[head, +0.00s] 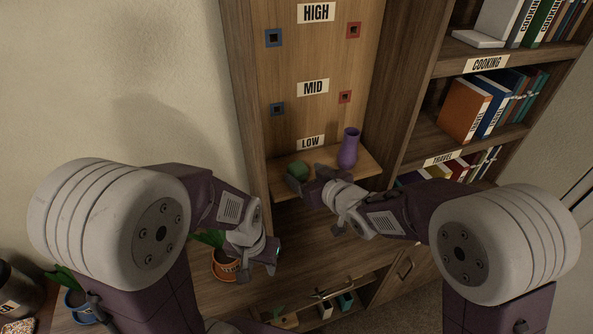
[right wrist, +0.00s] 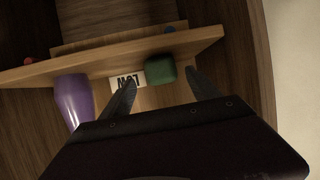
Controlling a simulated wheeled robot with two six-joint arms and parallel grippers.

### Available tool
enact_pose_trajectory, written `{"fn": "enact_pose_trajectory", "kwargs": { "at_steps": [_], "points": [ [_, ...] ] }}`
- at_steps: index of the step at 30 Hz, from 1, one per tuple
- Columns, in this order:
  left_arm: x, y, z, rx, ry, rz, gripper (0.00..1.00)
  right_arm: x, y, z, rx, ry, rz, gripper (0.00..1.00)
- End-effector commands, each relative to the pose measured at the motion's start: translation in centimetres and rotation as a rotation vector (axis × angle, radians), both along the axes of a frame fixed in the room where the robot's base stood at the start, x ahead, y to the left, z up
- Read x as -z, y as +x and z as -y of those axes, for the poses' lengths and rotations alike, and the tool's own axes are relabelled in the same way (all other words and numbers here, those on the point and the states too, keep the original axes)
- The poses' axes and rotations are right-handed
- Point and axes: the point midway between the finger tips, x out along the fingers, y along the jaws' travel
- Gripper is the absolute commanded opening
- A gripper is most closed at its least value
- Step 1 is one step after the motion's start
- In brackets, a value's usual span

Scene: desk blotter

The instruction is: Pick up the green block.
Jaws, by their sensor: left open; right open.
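The green block (head: 297,169) sits on the low shelf (head: 366,163) at its left end, to the left of a purple vase (head: 348,149). My right gripper (head: 306,178) is open and empty, right in front of the block. In the right wrist view the block (right wrist: 160,69) shows between the two spread fingertips (right wrist: 160,78); whether the tips reach alongside it is hard to tell. My left gripper (head: 262,262) is open and low on the left, well away from the block, its fingers hard to make out.
The purple vase (right wrist: 75,100) stands close beside the right gripper. LOW, MID and HIGH labels mark the back panel. A bookcase with books (head: 465,112) is at the right. An orange plant pot (head: 224,264) is by my left gripper. The space above the low shelf is clear.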

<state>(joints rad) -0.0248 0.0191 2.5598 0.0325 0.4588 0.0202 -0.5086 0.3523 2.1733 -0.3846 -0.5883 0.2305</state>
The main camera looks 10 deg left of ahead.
Motion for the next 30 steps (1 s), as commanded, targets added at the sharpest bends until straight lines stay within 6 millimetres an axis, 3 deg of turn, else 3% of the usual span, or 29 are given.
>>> {"fn": "enact_pose_trajectory", "kwargs": {
  "at_steps": [6, 15, 17, 23, 30],
  "points": [
    [-0.8, 0.0, 0.0, 0.0, 0.0, 0.0, 0.42, 1.4, 2.3, -2.7, -0.001, -0.001, -0.002, 0.71],
    [-0.8, 0.0, 0.0, 0.0, 0.0, 0.0, 0.42, 1.9, 3.0, -3.3, 0.0, -0.001, -0.001, 0.71],
    [-0.8, 0.0, 0.0, 0.0, 0.0, 0.0, 0.42, 1.9, 3.0, -3.3, 0.0, -0.001, -0.001, 0.57],
    [-0.8, 0.0, 0.0, 0.0, 0.0, 0.0, 0.42, 1.8, 3.0, -3.3, 0.0, -0.001, -0.001, 0.01],
    [-0.8, 0.0, 0.0, 0.0, 0.0, 0.0, 0.42, 1.7, 3.0, -3.3, 0.0, 0.001, 0.001, 0.0]
  ]
}}
